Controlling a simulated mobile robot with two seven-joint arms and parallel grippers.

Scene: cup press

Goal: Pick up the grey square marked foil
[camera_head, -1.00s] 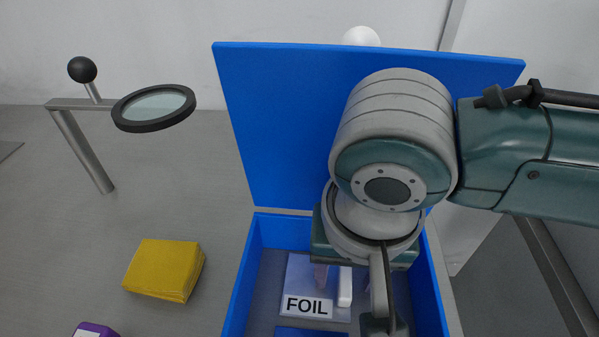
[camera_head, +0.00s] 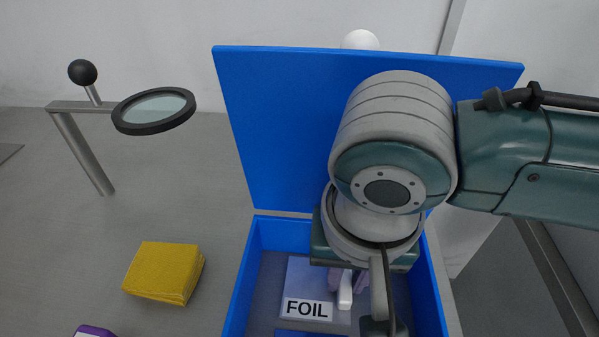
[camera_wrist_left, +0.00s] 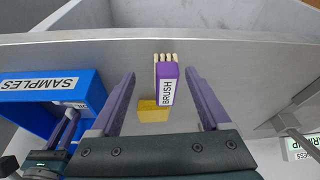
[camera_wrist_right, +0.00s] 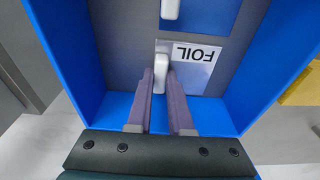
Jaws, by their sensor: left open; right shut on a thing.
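The grey square marked FOIL (camera_head: 305,285) lies inside the blue box, flat on its floor as far as I can see. In the right wrist view the FOIL square (camera_wrist_right: 196,68) has a white upright handle (camera_wrist_right: 161,72) at its edge. My right gripper (camera_wrist_right: 161,80) reaches down into the box, its purple fingers shut on that white handle. In the head view the right fingers (camera_head: 346,280) are partly hidden by my arm. My left gripper (camera_wrist_left: 160,78) is open and empty, above the grey table, with a purple BRUSH (camera_wrist_left: 167,86) between and beyond its fingers.
The blue box has walls (camera_head: 243,270) close around my right gripper and a raised lid (camera_head: 290,130). A second blue piece (camera_wrist_right: 215,22) with a white handle lies beside the FOIL square. A yellow block (camera_head: 164,271) and a magnifier (camera_head: 154,110) stand left on the table.

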